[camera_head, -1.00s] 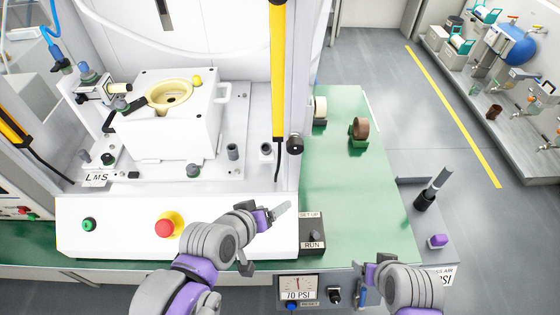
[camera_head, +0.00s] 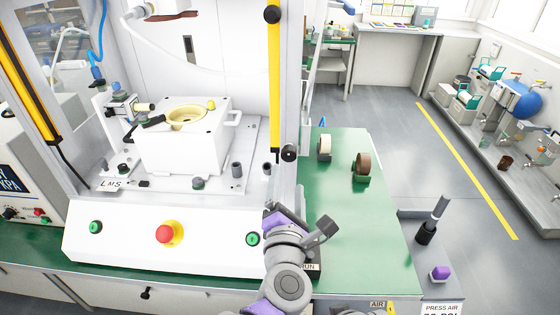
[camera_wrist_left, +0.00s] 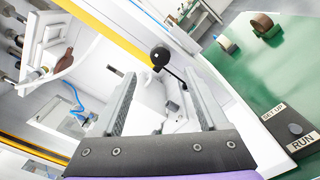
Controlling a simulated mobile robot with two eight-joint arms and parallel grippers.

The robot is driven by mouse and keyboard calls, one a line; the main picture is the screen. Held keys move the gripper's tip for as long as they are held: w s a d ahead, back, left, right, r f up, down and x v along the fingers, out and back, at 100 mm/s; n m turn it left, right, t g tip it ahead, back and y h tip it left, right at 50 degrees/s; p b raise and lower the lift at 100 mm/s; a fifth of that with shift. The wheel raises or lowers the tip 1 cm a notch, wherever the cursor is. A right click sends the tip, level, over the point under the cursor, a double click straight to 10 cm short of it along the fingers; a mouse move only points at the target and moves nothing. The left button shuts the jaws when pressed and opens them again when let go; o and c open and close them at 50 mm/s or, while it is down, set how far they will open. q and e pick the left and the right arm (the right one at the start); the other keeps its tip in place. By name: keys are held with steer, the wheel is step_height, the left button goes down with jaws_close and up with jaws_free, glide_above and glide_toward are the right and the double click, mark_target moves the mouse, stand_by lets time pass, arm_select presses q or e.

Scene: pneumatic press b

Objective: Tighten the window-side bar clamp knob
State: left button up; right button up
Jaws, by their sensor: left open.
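A round black knob (camera_head: 289,152) sits on the right upright of the press enclosure, beside the lower end of the right yellow bar, on the window side. It also shows in the left wrist view as a black knob (camera_wrist_left: 160,57) beyond the fingers, near the line between them. My left gripper (camera_wrist_left: 162,78) is open and empty, apart from the knob. In the head view my left gripper (camera_head: 275,210) is below the knob, at the right end of the white control panel; its fingers are largely hidden. My right gripper is not in view.
The green bench (camera_head: 345,225) carries a white tape roll (camera_head: 324,148) and a brown roll (camera_head: 363,166). The white panel has a red button (camera_head: 164,234) and green buttons close to my left wrist. The right yellow bar (camera_head: 275,90) stands upright above the gripper.

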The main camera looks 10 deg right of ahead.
mark_target(289, 157)
arm_select(q)
steer(key=x, duration=1)
steer(key=shift+f, duration=0.1)
jaws_close()
